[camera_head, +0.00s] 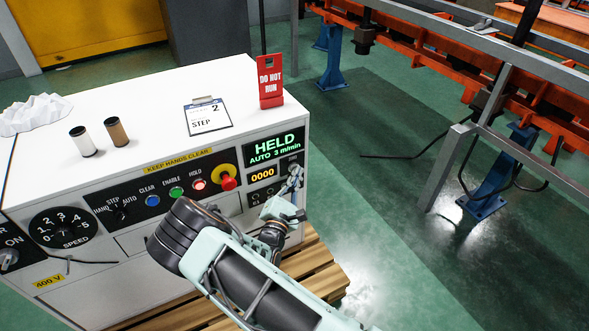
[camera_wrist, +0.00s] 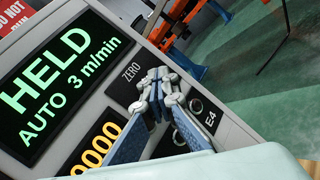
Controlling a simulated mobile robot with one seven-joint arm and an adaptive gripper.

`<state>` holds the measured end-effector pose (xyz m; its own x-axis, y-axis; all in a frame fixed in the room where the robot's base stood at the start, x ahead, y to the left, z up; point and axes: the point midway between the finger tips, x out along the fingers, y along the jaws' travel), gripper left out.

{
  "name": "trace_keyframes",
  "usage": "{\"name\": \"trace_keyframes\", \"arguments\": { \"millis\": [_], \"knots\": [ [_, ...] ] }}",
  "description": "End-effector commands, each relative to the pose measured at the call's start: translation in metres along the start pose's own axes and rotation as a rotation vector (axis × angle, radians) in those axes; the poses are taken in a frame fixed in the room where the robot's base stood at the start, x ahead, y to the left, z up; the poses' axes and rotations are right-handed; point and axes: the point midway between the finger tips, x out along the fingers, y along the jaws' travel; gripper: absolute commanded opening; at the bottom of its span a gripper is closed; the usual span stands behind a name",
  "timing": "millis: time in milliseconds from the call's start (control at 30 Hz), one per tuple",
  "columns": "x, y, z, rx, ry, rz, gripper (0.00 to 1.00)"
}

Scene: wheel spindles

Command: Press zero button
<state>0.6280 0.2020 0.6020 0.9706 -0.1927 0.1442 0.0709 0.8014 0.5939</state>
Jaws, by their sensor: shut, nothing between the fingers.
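The control panel's ZERO label (camera_wrist: 130,72) shows in the wrist view, beside the orange 0000 counter (camera_wrist: 98,148). My gripper (camera_wrist: 156,78) is shut and empty, with its fingertips over the panel just right of the ZERO label. The fingers hide the zero button, and I cannot tell whether they touch it. In the head view my gripper (camera_head: 295,180) is at the right end of the panel, right of the counter (camera_head: 262,173). The green display (camera_head: 274,147) above the counter reads HELD, AUTO 3 m/min.
A red emergency knob (camera_head: 229,183) and the lit HOLD button (camera_head: 199,185) sit left of the counter. A red DO NOT RUN tag (camera_head: 270,82), a STEP card (camera_head: 208,116) and two spools (camera_head: 117,131) stand on the white cabinet top.

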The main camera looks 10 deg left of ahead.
Motion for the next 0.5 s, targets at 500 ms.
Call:
{"name": "trace_keyframes", "arguments": {
  "millis": [500],
  "knots": [
    [-0.011, -0.007, 0.009, -0.001, 0.0, 0.001, 0.0]
  ]
}}
